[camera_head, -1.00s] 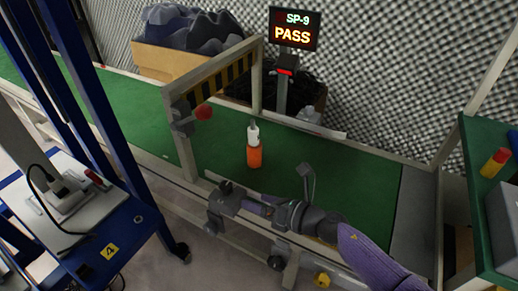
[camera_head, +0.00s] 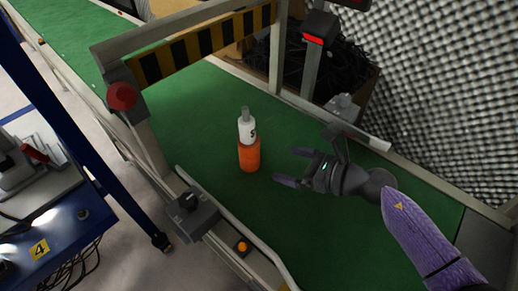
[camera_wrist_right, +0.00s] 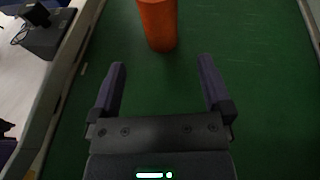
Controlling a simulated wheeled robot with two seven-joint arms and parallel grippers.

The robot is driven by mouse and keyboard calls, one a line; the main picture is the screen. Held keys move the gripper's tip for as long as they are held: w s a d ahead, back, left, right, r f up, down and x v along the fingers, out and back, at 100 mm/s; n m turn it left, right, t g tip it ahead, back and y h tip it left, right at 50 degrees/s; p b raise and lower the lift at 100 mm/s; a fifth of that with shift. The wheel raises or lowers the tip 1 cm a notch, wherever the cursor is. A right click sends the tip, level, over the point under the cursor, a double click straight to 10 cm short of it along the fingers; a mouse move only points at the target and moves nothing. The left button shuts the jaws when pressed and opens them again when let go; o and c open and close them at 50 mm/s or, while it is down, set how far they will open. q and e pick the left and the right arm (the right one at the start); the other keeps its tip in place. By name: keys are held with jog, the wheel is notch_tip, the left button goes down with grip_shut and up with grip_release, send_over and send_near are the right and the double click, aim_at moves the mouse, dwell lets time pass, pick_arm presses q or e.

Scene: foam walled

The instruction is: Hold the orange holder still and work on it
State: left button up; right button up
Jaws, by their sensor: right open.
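The orange holder (camera_head: 249,155) stands upright on the green conveyor belt, with a white bottle with a grey top (camera_head: 247,128) upright in it. The bottle bears a dark mark. My right gripper (camera_head: 287,167) is open and empty, to the right of the holder, with its fingers pointing towards it and a gap between. In the right wrist view the holder (camera_wrist_right: 158,24) is ahead of the open fingers (camera_wrist_right: 162,85), roughly centred between them and beyond the tips. Its top and the bottle are cut off there. My left gripper is not in view.
A striped barrier (camera_head: 205,42) crosses the belt (camera_head: 190,95) behind the holder, with a red knob (camera_head: 122,96) on its post. A grey box (camera_head: 190,213) and an orange button (camera_head: 242,246) are on the near rail. A blue-framed cart (camera_head: 75,225) stands at left.

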aim_at(258, 158)
jog(key=shift+f, duration=0.6)
jog(key=shift+w+a+f, duration=0.1)
jog(key=shift+w+a, duration=0.1)
jog(key=shift+a, duration=0.05)
jog(key=b+x, duration=0.2)
jog(key=x, duration=0.2)
jog(key=shift+w+a+f, duration=0.2)
jog(key=shift+w+a, duration=0.05)
jog(key=shift+a, duration=0.05)
jog(key=x, duration=0.3)
jog(key=shift+w+a+r, duration=0.15)
jog(key=shift+w+a, duration=0.05)
jog(key=shift+a, duration=0.05)
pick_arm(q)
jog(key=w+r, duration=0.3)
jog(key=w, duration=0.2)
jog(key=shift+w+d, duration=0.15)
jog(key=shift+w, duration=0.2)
pick_arm(e)
jog(key=shift+w+a, duration=0.2)
jog(key=shift+a, duration=0.15)
jog(key=c, duration=0.8)
jog(key=shift+c, duration=0.2)
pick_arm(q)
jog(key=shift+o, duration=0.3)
